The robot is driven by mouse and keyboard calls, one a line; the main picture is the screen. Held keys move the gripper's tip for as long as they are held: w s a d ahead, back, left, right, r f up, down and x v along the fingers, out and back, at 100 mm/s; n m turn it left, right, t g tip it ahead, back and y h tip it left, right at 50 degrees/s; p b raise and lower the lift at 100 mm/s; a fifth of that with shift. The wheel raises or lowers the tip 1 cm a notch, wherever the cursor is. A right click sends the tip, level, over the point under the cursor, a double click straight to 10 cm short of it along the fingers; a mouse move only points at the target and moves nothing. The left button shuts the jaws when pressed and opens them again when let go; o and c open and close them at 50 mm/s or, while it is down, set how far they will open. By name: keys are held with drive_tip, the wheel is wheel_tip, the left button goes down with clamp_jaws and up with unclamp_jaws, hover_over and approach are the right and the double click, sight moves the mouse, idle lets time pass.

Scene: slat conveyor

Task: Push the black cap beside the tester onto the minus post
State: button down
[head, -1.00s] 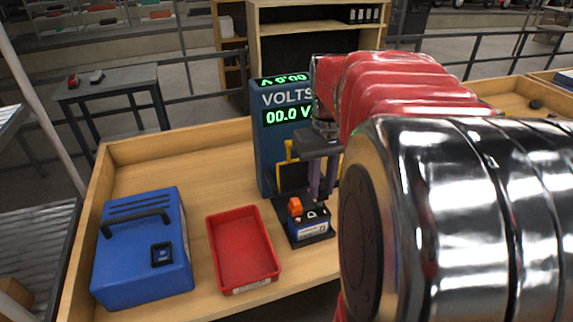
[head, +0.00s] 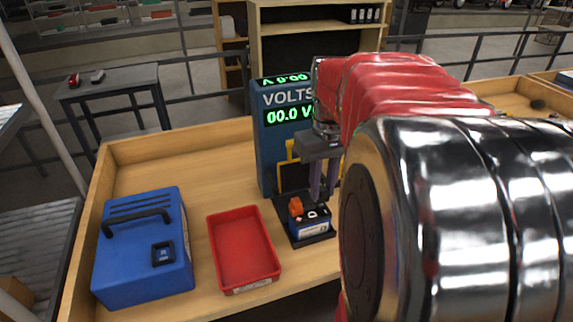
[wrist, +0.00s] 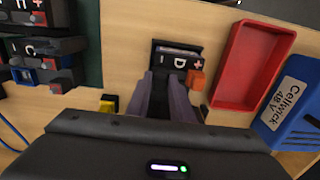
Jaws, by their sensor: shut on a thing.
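The blue tester (head: 268,150) reads "VOLTS 00.0 V" and stands upright behind a small battery (head: 310,224). The battery has a dark top and sits on a black base. My gripper (head: 319,198) points down just above the battery's other end, shut on a small dark thing, apparently the black cap. The fingers hide most of it and the minus post.
An empty red tray (head: 243,270) lies left of the battery. A blue box with a handle (head: 145,255) stands further left. More batteries (wrist: 45,50) show at the left of the wrist view. The wooden bench behind the tray is clear.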

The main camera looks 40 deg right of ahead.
drive_tip(key=shift+f, duration=0.85)
drive_tip(key=c, duration=1.5)
unclamp_jaws()
wheel_tip(320, 180, up, 14)
drive_tip(key=shift+f, duration=0.15)
